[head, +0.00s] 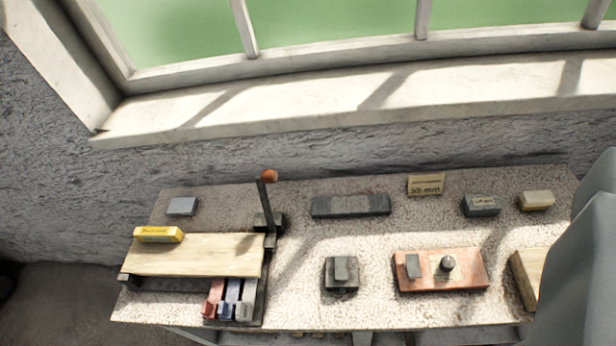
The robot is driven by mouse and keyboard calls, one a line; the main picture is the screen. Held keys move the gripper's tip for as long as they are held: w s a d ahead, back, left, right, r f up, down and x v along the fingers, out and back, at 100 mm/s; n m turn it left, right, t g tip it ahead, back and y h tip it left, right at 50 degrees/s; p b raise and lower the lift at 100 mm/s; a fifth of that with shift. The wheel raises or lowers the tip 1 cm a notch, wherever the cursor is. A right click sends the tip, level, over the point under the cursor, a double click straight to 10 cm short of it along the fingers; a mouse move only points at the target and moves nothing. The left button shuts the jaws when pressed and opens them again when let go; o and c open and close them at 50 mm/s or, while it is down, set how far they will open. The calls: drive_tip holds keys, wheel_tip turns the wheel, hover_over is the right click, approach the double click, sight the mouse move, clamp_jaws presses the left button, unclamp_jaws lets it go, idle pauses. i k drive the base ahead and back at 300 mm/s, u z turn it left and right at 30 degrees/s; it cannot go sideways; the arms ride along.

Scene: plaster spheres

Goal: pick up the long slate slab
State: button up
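The long slate slab (350,206) is a dark grey, low bar lying flat near the back of the stone-topped bench, at the middle of the head view. Its long side runs left to right, and nothing touches it. A smooth grey part of my gripper (585,255) fills the right edge of the view, to the right of the slab and well apart from it. Its fingertips are not clearly shown, so I cannot tell whether it is open or shut.
A lever (267,205) with an orange knob rises left of the slab beside a wooden board (195,258). A dark block (341,274) and a reddish slab (440,270) lie in front. A window sill (350,95) is behind.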

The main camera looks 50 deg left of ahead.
sight(362, 205)
drive_tip(key=u, duration=0.45)
drive_tip(key=i, duration=0.95)
drive_tip(key=u, duration=0.4)
